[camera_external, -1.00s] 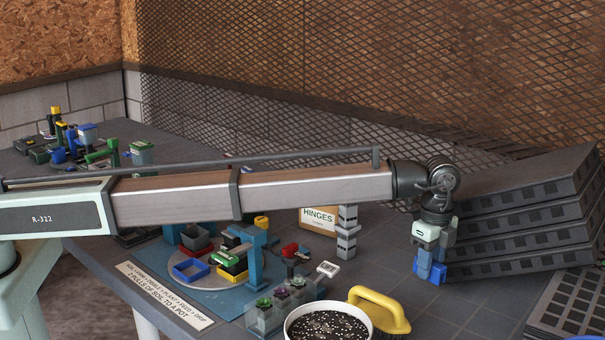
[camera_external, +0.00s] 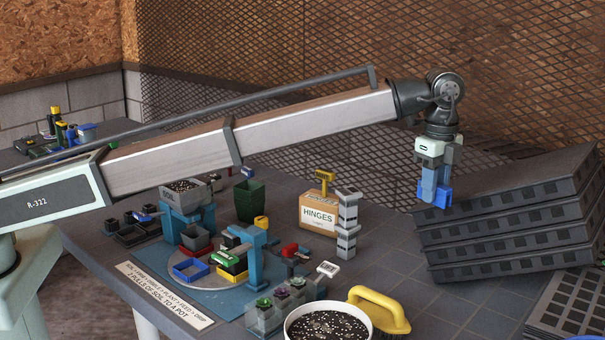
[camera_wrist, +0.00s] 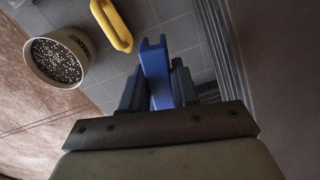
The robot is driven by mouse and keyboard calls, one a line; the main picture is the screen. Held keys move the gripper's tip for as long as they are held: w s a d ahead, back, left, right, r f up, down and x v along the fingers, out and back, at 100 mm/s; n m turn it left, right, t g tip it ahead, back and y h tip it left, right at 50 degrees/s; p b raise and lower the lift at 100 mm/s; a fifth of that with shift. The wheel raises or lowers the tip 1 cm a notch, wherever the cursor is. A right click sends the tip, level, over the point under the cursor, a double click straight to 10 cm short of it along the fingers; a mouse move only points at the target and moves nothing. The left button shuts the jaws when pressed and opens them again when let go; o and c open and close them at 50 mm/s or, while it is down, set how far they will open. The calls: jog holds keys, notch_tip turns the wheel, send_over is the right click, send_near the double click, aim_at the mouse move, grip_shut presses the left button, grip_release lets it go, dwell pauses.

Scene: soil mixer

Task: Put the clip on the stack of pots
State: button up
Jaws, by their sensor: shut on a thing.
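My gripper (camera_external: 434,188) is raised in front of the left end of the stacked trays, pointing down. It is shut on a blue clip (camera_external: 446,198) that hangs below the fingers. In the wrist view the blue clip (camera_wrist: 155,62) sticks out between the two dark fingers, with a notch at its far end. A narrow upright stack of grey pieces with pale rims, seemingly the pots (camera_external: 347,228), stands to the left of my gripper and lower, on the table. The clip is apart from it.
Stacked dark trays (camera_external: 505,232) lean at the right. A HINGES box (camera_external: 318,214) stands just left of the narrow stack. A yellow-handled brush (camera_external: 380,308) and a white bowl of soil (camera_external: 328,325) are in front. Dark tabletop between brush and trays is clear.

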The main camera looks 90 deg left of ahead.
jog(key=s+a, duration=0.4)
jog(key=a, duration=0.4)
jog(key=s+a, duration=0.4)
jog(key=a, duration=0.4)
jog(key=n, duration=0.2)
send_over(247, 186)
notch_tip(247, 186, down, 4)
jog(key=shift+a+f, duration=0.1)
jog(key=shift+f, duration=5.55)
jog(key=shift+f, duration=0.1)
jog(key=o, duration=1)
